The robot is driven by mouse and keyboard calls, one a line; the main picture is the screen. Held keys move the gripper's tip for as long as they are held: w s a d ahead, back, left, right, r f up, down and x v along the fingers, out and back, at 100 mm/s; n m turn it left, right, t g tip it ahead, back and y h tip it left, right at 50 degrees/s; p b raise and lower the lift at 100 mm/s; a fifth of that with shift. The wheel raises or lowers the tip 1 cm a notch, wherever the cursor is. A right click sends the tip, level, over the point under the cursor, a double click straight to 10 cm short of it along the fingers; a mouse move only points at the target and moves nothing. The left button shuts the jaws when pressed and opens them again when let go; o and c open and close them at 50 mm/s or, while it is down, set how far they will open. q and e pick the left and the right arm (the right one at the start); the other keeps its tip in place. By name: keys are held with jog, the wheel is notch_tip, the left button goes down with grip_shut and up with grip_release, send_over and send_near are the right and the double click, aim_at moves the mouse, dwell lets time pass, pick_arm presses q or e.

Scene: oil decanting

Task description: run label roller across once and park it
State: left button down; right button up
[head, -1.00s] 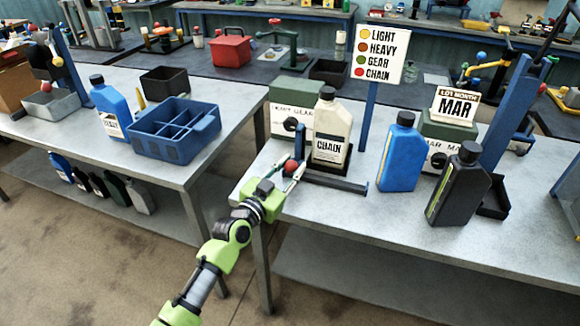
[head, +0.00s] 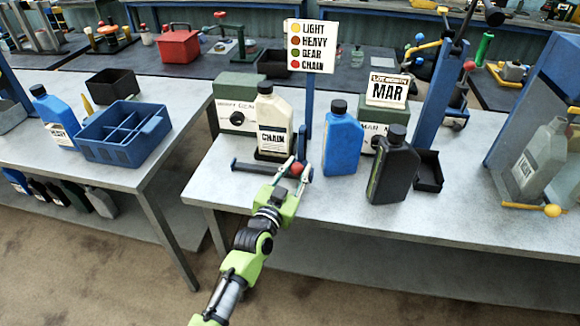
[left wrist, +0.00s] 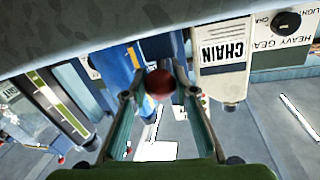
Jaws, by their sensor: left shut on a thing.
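The cream bottle labelled CHAIN (head: 274,112) stands upright in a dark fixture with a low rail (head: 255,168) along its front. The label roller's red knob (head: 297,170) is at the right end of this rail, right of the bottle's front. My left gripper (head: 291,172) is shut on the red knob; the knob also shows between the fingers in the left wrist view (left wrist: 160,82). The CHAIN label (left wrist: 223,52) appears upside down there. The roller itself is mostly hidden behind the gripper. My right gripper is not in view.
A blue bottle (head: 342,140) and a black bottle (head: 392,168) stand close to the right. A blue divided caddy (head: 126,134) is on the left table. The front table edge is clear.

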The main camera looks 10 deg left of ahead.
pick_arm(q)
jog(key=shift+d, duration=0.2)
jog(key=c, duration=1.6)
grip_release()
jog(key=shift+d, duration=0.1)
jog(key=shift+c, duration=0.2)
jog(key=shift+d, duration=0.15)
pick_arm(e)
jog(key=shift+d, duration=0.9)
pick_arm(q)
jog(key=shift+s+a, duration=0.25)
jog(key=shift+s, duration=0.1)
jog(key=v, duration=1.1)
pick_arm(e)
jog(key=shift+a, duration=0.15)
pick_arm(q)
jog(key=shift+s, duration=0.15)
